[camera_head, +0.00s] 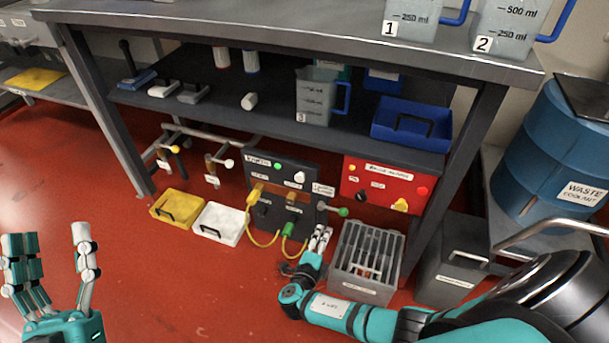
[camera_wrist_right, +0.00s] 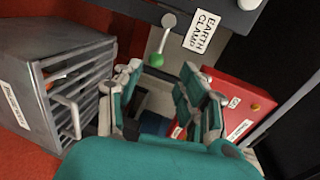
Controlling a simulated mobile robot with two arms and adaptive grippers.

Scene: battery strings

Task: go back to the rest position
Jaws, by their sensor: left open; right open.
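My left gripper (camera_head: 55,265) stands at the lower left of the head view, fingers up, open and empty over the red floor. My right gripper (camera_head: 318,240) reaches in at the bottom of the shelf unit, between the dark panel and the grey slotted crate. In the right wrist view its fingers (camera_wrist_right: 165,105) are spread apart with nothing between them. The earth clamp lever with a green tip (camera_head: 343,211) is just beyond the right gripper; it also shows in the wrist view (camera_wrist_right: 158,52).
The grey slotted crate (camera_head: 342,280) stands close beside my right gripper. The dark panel (camera_head: 268,170) carries a yellow and a green plug on yellow cables. A red box (camera_head: 350,168) sits behind. Yellow (camera_head: 163,213) and white (camera_head: 207,232) trays lie left. The red floor in front is clear.

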